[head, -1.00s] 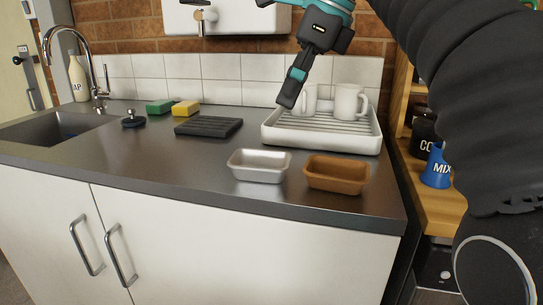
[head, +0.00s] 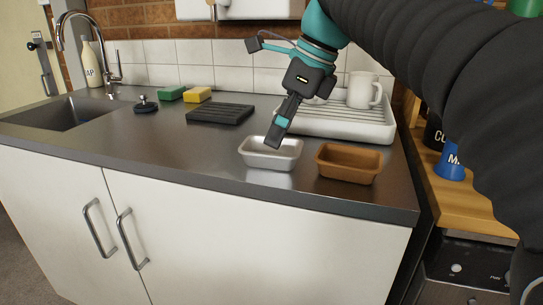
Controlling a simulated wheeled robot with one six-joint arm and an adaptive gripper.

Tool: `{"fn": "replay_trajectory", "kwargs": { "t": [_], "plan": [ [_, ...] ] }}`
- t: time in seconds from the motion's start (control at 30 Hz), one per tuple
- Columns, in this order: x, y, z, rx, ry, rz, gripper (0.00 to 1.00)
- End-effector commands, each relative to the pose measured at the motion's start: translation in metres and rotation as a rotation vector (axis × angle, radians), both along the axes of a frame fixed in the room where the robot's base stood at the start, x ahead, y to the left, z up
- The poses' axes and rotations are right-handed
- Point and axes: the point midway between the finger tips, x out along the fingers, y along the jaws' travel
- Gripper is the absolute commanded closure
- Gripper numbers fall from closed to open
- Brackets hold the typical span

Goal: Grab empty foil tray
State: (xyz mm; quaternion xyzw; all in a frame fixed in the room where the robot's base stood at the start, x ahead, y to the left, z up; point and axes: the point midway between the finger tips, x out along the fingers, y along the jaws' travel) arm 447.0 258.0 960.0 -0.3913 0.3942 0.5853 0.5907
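The silver foil tray (head: 284,161) sits on the dark counter near its front edge, and the inside that shows looks empty. A brown tray (head: 348,163) of similar shape stands just to its right. My gripper (head: 274,143) points down over the foil tray, its tip overlapping the tray's back left part in the head view. I cannot tell whether it touches the tray. The fingers are seen side-on as one dark shape, so their opening does not show.
A white drying rack (head: 375,130) with a white mug (head: 363,90) stands behind the trays. A black ribbed mat (head: 221,114), a yellow sponge (head: 197,95), a green sponge (head: 171,93) and a sink (head: 65,113) lie to the left. The counter left of the foil tray is clear.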

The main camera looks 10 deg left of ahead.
Motion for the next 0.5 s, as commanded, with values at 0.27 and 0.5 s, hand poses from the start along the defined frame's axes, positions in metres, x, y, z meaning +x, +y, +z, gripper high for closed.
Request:
{"fn": "replay_trajectory", "kwargs": {
  "t": [0.27, 0.5],
  "plan": [
    [0.000, 0.014, -0.034, -0.002, 0.001, 0.002, 0.00],
    [0.000, 0.016, -0.038, -0.001, 0.000, 0.000, 0.00]
  ]
}}
